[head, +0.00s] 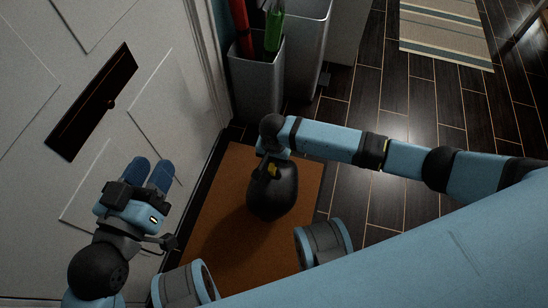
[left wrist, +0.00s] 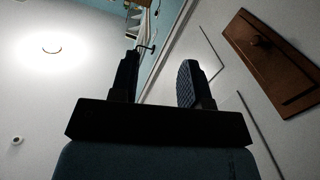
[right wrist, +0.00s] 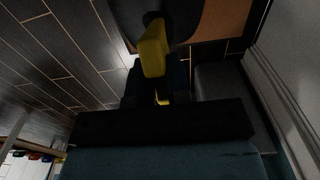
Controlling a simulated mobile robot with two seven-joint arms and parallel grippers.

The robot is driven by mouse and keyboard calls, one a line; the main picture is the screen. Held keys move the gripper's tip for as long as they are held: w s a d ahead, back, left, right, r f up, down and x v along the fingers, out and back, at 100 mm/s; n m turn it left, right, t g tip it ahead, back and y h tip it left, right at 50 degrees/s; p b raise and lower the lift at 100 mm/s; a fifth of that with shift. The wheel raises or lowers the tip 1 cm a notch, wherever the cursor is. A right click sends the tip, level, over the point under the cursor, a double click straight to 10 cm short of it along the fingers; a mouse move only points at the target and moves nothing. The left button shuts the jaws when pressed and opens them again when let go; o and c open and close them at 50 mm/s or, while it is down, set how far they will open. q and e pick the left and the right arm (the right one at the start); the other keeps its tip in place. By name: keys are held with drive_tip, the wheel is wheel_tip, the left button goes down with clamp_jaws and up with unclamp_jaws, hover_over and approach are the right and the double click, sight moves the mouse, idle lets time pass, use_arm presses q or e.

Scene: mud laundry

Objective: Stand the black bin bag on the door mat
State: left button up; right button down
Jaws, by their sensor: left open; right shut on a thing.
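The black bin bag (head: 275,192) is over the brown door mat (head: 226,205) in the head view; I cannot tell whether its base touches the mat. It looks roughly upright. My right gripper (head: 268,160) is at the top of the bag, shut on its yellow tie, mostly hidden by the wrist. In the right wrist view the yellow tie (right wrist: 153,52) sits between the fingers, with the dark bag (right wrist: 190,15) beyond it. My left gripper (head: 151,172) is open and empty in front of the white door, left of the mat. Its fingers also show apart in the left wrist view (left wrist: 158,80).
The white door (head: 60,80) with a dark plate (head: 95,100) stands at the left. Grey bins (head: 258,85), holding a red and a green item, stand behind the mat. A striped rug (head: 445,30) lies at the back right. The dark wood floor (head: 365,105) between is clear.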

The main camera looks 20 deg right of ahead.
drive_tip(key=c, duration=1.1)
unclamp_jaws()
use_arm(q)
wheel_tip(320, 180, up, 8)
drive_tip(key=t+p, duration=0.3)
drive_tip(key=p, duration=0.2)
drive_tip(key=shift+s+a+n, duration=0.15)
drive_tip(key=shift+a+n, duration=0.2)
drive_tip(key=shift+n, duration=0.05)
use_arm(e)
wheel_tip(320, 180, up, 12)
drive_tip(key=shift+r, duration=0.15)
use_arm(q)
drive_tip(key=shift+f, duration=0.1)
